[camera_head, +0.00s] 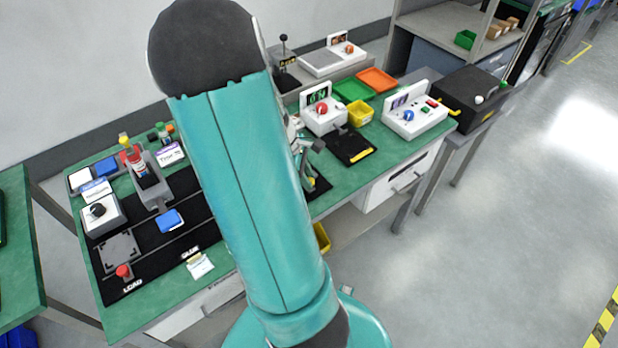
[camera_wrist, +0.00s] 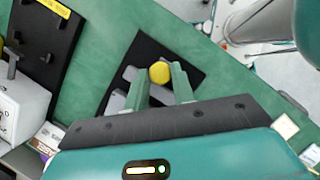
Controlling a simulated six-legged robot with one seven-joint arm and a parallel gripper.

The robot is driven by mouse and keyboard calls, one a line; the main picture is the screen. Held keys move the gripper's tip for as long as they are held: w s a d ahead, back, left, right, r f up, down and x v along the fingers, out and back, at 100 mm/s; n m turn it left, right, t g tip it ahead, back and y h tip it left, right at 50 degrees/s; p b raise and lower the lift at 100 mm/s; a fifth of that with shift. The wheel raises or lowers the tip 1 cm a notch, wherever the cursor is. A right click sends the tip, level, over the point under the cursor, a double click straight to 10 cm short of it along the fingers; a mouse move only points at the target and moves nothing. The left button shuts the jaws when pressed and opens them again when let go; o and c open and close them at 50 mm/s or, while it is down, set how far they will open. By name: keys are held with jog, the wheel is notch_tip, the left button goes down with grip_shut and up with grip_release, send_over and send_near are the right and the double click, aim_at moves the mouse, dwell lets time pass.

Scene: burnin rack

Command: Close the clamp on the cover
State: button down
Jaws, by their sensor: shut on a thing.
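In the wrist view my gripper (camera_wrist: 161,76) has its two pale green fingers on either side of a round yellow knob (camera_wrist: 159,72), shut on it. The knob looks like the end of the clamp's handle, seen end on. Grey parts (camera_wrist: 117,102) lie beside and below it on a black mat (camera_wrist: 150,48); I cannot tell which of them is the cover, and the clamp's lever angle is hidden. In the head view my teal arm covers most of this place, and only the edge of the black mat (camera_head: 320,186) shows to its right.
The green bench (camera_head: 345,180) carries a white box with a red knob (camera_head: 322,110), a yellow bin (camera_head: 360,113) and a black plate (camera_head: 352,146) right of my arm. A white box with a blue knob (camera_head: 415,118) stands farther right.

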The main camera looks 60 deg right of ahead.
jog(key=shift+w+d, duration=0.35)
jog(key=shift+w, duration=0.3)
jog(key=shift+w+d, duration=0.3)
jog(key=shift+w, duration=0.35)
jog(key=c, duration=1.2)
grip_release()
jog(key=shift+w, duration=0.2)
jog(key=shift+o, duration=0.2)
jog(key=shift+s, duration=0.2)
jog(key=v, duration=1.4)
jog(key=shift+f, duration=0.1)
